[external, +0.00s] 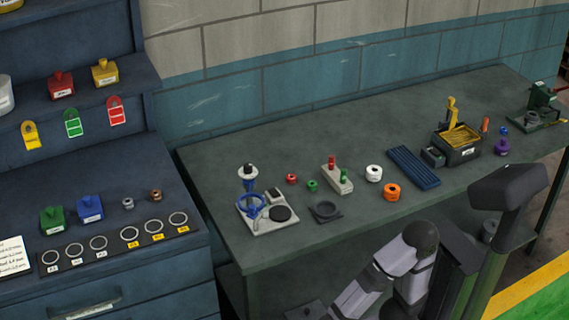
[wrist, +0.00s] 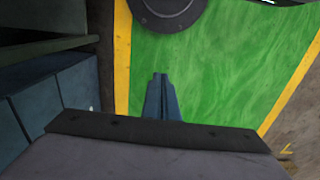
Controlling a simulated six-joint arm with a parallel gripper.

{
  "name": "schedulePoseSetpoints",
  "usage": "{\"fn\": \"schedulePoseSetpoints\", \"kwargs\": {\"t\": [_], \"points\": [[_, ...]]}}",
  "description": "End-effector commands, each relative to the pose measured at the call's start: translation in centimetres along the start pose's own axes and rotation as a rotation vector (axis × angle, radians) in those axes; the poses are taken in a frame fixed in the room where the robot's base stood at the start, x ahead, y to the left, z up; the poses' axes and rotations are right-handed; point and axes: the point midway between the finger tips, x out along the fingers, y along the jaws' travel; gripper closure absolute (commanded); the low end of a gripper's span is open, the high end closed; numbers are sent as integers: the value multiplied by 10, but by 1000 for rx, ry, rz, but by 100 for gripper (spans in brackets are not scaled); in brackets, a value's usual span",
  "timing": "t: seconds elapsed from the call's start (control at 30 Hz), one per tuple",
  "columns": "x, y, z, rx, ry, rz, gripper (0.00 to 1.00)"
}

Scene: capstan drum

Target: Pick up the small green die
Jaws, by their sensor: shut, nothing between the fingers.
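A small green ring-like piece (external: 312,185), which looks like the green die, lies on the grey-green workbench (external: 415,110) in the external view. It sits just right of a small red piece (external: 291,179) and left of a pale block (external: 337,181) that carries a red and a green peg. My gripper (wrist: 159,76) shows in the wrist view with its fingers together and nothing between them. It points at the green floor, away from the bench top. The die is not in the wrist view, and my fingers cannot be made out in the external view.
A blue cabinet (external: 110,180) stands at left. The bench's far middle is clear.

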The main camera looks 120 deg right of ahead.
Motion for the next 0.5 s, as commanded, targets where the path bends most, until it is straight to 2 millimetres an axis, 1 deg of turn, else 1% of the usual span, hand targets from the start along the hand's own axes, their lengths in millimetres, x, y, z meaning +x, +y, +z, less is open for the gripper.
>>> {"fn": "schedulePoseSetpoints", "kwargs": {"t": [0.27,0.3,0.37,0.4,0.5], "points": [[0,0,0,0,0,0,100],[0,0,0,0,0,0,98],[0,0,0,0,0,0,83],[0,0,0,0,0,0,74],[0,0,0,0,0,0,52]]}}
